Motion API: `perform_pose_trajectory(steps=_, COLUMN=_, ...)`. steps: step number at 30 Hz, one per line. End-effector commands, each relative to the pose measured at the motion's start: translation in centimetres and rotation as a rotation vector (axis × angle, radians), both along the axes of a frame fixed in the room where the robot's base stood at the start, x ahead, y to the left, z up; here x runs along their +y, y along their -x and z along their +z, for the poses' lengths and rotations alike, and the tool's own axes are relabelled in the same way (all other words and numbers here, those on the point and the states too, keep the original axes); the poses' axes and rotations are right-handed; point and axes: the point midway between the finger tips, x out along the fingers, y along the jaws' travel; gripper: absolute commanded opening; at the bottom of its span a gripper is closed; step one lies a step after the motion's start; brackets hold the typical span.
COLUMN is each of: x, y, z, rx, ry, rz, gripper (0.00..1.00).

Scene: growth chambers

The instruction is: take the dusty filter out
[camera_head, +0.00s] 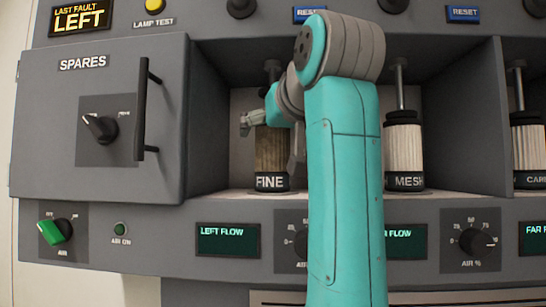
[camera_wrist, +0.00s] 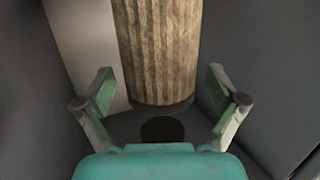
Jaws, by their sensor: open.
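A brown, dusty-looking pleated filter (camera_head: 271,155) stands upright in the bay labelled FINE, partly hidden by my arm in the head view. In the wrist view the same brown filter (camera_wrist: 158,50) fills the upper middle. My gripper (camera_wrist: 160,95) is open, one finger to each side of the view, with the filter ahead between them and not gripped. In the head view my gripper (camera_head: 252,122) is at the filter's upper part, partly hidden by my wrist. A paler filter (camera_head: 404,148) stands in the MESH bay, and another pale filter (camera_head: 528,145) in the bay at the right edge.
The SPARES door (camera_head: 98,125) with its vertical handle stands left of the bay. Dark walls (camera_head: 455,120) divide the bays. Below are the LEFT FLOW display (camera_head: 228,240), a green AIR knob (camera_head: 55,231) and an AIR % dial (camera_head: 473,243). A LAST FAULT display (camera_head: 80,18) reads LEFT.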

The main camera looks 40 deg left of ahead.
Motion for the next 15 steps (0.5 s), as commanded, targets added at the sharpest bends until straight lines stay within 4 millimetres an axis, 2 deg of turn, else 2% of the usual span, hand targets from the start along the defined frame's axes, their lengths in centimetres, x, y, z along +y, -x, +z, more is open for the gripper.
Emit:
perform_pose_trajectory(steps=4, x=-0.02, y=0.01, z=0.0, rx=0.0, ry=0.0, rz=0.0, gripper=0.95)
perform_pose_trajectory(steps=12, x=-0.04, y=0.01, z=0.01, rx=0.0, ry=0.0, rz=0.0, gripper=0.27)
perform_pose_trajectory(steps=13, x=-0.04, y=0.01, z=0.01, rx=0.0, ry=0.0, rz=0.0, gripper=0.23)
perform_pose_trajectory(steps=15, x=-0.05, y=0.02, z=0.04, rx=-0.001, ry=-0.001, rz=0.0, gripper=0.23)
